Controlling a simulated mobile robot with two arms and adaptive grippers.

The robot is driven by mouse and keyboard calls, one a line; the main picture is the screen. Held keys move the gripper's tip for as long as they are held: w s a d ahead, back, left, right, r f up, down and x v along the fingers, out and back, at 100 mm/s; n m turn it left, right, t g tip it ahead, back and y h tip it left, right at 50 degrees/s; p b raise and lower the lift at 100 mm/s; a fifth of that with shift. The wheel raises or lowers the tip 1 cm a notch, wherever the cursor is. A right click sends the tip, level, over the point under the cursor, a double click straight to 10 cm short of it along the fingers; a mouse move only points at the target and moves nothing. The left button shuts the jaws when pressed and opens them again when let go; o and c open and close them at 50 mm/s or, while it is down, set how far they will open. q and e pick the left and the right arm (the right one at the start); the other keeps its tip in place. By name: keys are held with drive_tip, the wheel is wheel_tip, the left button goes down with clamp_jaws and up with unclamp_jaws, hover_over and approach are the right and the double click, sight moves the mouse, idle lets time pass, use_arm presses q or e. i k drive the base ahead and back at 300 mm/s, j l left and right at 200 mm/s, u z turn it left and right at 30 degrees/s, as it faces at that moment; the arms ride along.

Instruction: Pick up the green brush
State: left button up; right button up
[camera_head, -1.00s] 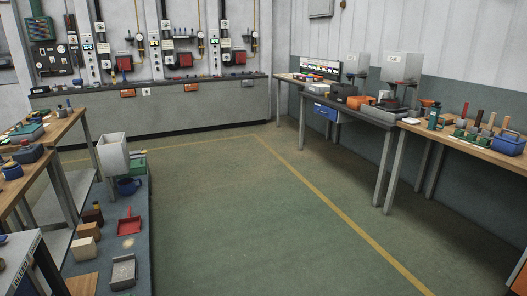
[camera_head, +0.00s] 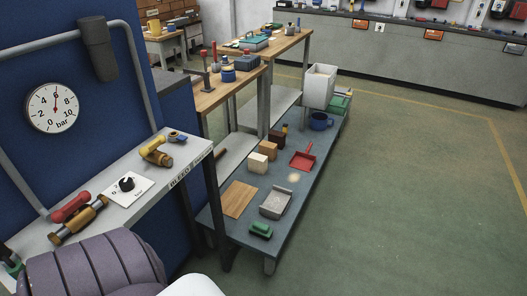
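A small green brush (camera_head: 261,230) lies at the near end of a low blue-grey platform (camera_head: 236,234). It sits just in front of a grey dustpan (camera_head: 276,202), apart from it. Nothing covers the brush. Neither of my grippers is in view.
A bench with valves (camera_head: 157,152) stands at the left. The green floor (camera_head: 400,200) to the right is clear.

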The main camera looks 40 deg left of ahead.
sight(258, 229)
drive_tip(key=i+l, duration=0.1)
drive_tip(key=i, duration=0.85)
drive_tip(key=i+u, duration=0.1)
drive_tip(key=i, duration=0.85)
drive_tip(key=i+j+u, duration=0.1)
drive_tip(key=i+u, duration=0.7)
drive_tip(key=i+l+u, duration=0.2)
drive_tip(key=i+u, duration=0.2)
drive_tip(key=i+l+u, duration=0.4)
drive_tip(key=k+j, duration=0.05)
drive_tip(key=j, duration=0.05)
